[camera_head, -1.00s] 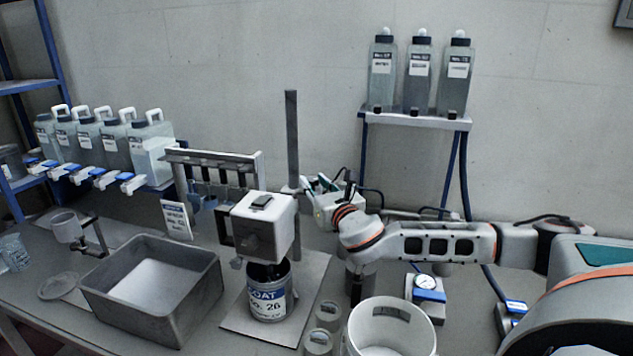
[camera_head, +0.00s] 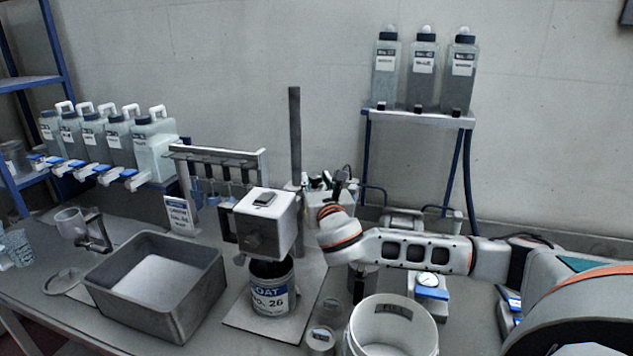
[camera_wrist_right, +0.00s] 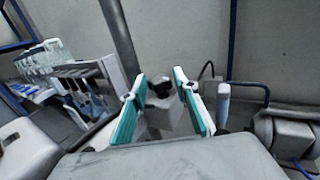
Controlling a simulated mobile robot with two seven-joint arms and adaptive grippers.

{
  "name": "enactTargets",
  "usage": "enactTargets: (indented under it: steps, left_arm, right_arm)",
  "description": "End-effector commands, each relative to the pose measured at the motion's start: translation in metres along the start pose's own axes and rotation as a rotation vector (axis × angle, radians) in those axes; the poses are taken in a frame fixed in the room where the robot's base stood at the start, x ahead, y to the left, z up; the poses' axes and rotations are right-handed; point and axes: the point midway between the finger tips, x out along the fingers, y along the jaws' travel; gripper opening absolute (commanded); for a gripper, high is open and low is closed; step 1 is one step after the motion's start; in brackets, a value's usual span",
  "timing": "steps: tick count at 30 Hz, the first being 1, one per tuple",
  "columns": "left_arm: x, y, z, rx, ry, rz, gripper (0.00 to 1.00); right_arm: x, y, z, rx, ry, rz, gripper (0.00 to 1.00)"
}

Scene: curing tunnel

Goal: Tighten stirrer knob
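The stirrer has a white boxy head (camera_head: 265,215) beside a dark upright post (camera_head: 295,130). It stands over a paint can (camera_head: 270,299) labelled No. 26. My right gripper (camera_head: 322,182) is just right of the post, behind the head's right side, partly hidden by its own wrist. In the right wrist view its two teal-lined fingers (camera_wrist_right: 160,78) are apart. A small dark knob-like part (camera_wrist_right: 161,89) shows between them, apparently beyond the tips; I cannot tell whether they touch it. My left gripper is not in view.
A grey tub (camera_head: 155,285) is left of the can. A white bucket (camera_head: 392,325) and small clear jars (camera_head: 321,341) stand in front of my right arm. A gauge device (camera_head: 431,287) is beneath the arm. Bottles stand on a raised shelf (camera_head: 420,117) behind.

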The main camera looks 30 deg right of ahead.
Motion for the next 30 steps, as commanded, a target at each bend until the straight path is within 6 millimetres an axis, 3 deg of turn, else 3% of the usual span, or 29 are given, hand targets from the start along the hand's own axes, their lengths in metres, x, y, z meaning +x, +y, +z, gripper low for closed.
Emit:
enactTargets:
  steps: [14, 30]
  left_arm:
    - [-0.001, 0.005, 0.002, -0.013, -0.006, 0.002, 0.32]
    - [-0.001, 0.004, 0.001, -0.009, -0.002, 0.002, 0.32]
  right_arm:
    - [-0.006, 0.001, -0.001, 0.001, 0.001, 0.003, 0.43]
    - [-0.102, 0.001, -0.001, 0.002, 0.002, 0.003, 0.43]
